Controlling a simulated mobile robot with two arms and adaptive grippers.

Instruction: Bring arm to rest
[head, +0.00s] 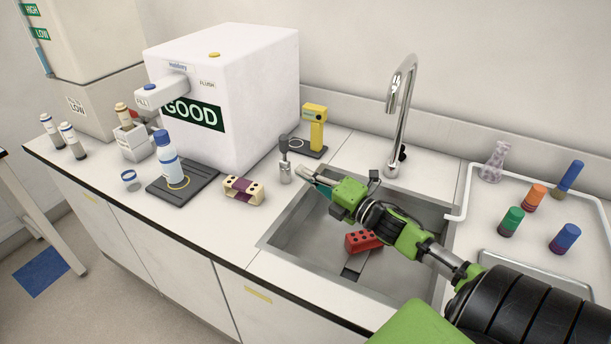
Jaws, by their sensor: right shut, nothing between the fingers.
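My right gripper (313,178) is at the end of the green and black arm that comes in from the lower right. It hangs over the left part of the sink (283,238). Its fingers are shut, with nothing seen between them. The fingertips point left, toward the counter beside the sink, near a small grey upright tool (285,162). My left gripper does not show.
A red block (359,241) lies in the sink below my arm. The tap (400,110) stands behind it. A white machine (262,90), a blue-capped bottle (168,165) and a cream block (252,191) stand left. Several coloured vials (512,221) stand right.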

